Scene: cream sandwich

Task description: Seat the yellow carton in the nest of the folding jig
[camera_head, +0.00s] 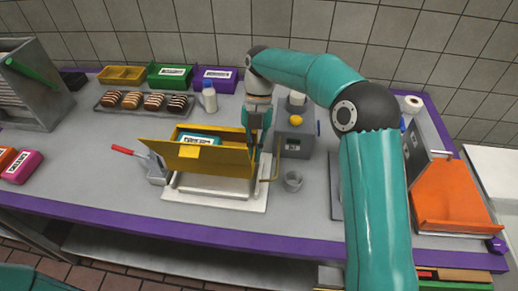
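The yellow carton (225,160) is open at the top, with its long front panel facing me. A teal piece with a white label (198,138) shows behind that panel. The carton is over the back part of the folding jig (200,201), whose pale base shows in front and below. I cannot tell whether the carton rests in the nest or is above it. The jig has a red-handled clamp (123,150) at its left. My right gripper (257,146) points down at the carton's right end; its fingertips are partly hidden, so its grip is unclear. My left gripper is out of view.
A tray of striped cream sandwiches (145,110) lies back left, before yellow, green and purple bins (215,87). A white bottle (209,97) stands behind the jig. A grey device (296,140) and small cup (293,181) stand right of it.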

